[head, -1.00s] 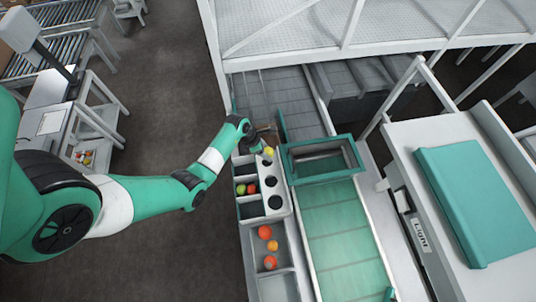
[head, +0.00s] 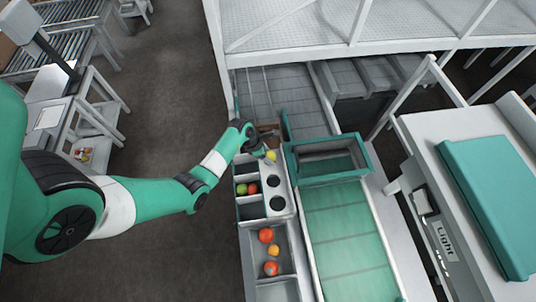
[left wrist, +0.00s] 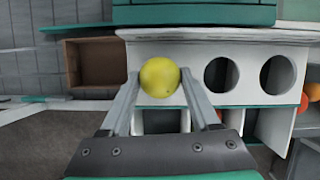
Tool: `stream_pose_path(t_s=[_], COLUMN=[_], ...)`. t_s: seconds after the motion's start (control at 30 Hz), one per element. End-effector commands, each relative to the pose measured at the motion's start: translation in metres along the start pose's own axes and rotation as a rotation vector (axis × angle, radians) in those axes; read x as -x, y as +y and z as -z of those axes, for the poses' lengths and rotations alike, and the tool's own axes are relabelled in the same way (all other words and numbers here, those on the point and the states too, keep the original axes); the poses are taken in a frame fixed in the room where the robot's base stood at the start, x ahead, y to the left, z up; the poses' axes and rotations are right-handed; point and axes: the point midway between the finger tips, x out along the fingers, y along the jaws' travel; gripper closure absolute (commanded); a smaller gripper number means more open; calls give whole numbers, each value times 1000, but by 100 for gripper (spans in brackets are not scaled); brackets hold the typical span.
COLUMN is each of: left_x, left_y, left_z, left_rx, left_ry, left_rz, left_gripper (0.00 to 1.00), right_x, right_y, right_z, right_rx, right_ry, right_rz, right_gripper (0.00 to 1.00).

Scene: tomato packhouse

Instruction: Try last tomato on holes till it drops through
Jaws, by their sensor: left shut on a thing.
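My left gripper (head: 268,156) is shut on a yellow tomato (head: 271,156), at the far end of the white board with holes (head: 264,193). In the left wrist view the yellow tomato (left wrist: 159,77) sits between the two fingers of the left gripper (left wrist: 160,85), in front of the board (left wrist: 250,50). Two dark round holes (left wrist: 221,74) show clear to its right; the board's far end is hidden behind the tomato. I cannot tell whether the tomato touches the board. My right gripper is not in view.
A tray (head: 283,264) nearer me holds orange-red tomatoes. A brown open box (left wrist: 92,62) lies beyond the board. A teal frame (head: 328,179) stands over the green belt (head: 340,230) at right.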

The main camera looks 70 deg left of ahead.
Motion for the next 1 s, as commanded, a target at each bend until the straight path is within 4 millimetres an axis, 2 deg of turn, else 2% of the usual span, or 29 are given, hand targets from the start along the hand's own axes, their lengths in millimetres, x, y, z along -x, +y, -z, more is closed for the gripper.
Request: stream_pose_path(t_s=[0.8, 0.83, 1.0], left_x=[-3, -3, -3], left_y=[0, 0, 0], left_z=[1, 1, 1], left_rx=[0, 0, 0], left_ry=[-1, -1, -1], left_rz=[0, 0, 0], left_gripper=[64, 36, 5], right_x=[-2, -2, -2], right_y=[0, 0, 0], right_z=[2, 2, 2], right_rx=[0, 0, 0], right_ry=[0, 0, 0], right_rz=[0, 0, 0], right_gripper=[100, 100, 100])
